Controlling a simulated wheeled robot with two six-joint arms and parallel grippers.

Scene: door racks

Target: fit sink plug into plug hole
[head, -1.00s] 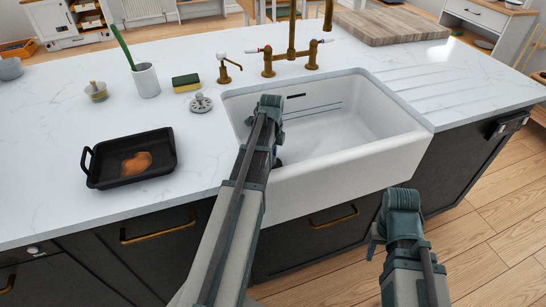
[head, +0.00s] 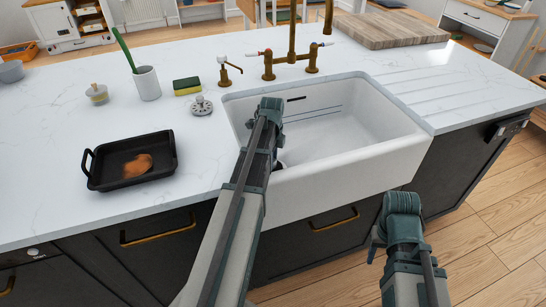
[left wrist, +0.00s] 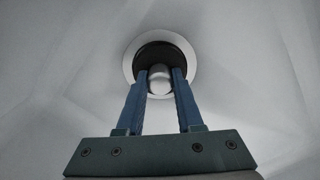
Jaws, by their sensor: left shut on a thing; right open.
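The white sink (head: 345,135) is set in the counter. In the left wrist view the plug hole (left wrist: 189,50) shows as a pale ring in the sink floor. My left gripper (left wrist: 160,76) points down at it, its two blue fingers shut on the small pale knob of the sink plug (left wrist: 159,86). The plug's dark round body lies within the ring as seen from here; I cannot tell how deep it sits. In the head view my left arm hides most of this. My right gripper (head: 378,245) is open and empty, low in front of the counter, its fingers mostly hidden.
A metal strainer (head: 201,106) and a sponge (head: 187,86) lie left of the sink. A black pan (head: 130,160), a white cup with a green-handled brush (head: 146,83) and a small jar (head: 97,93) stand further left. The brass tap (head: 291,55) rises behind the sink.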

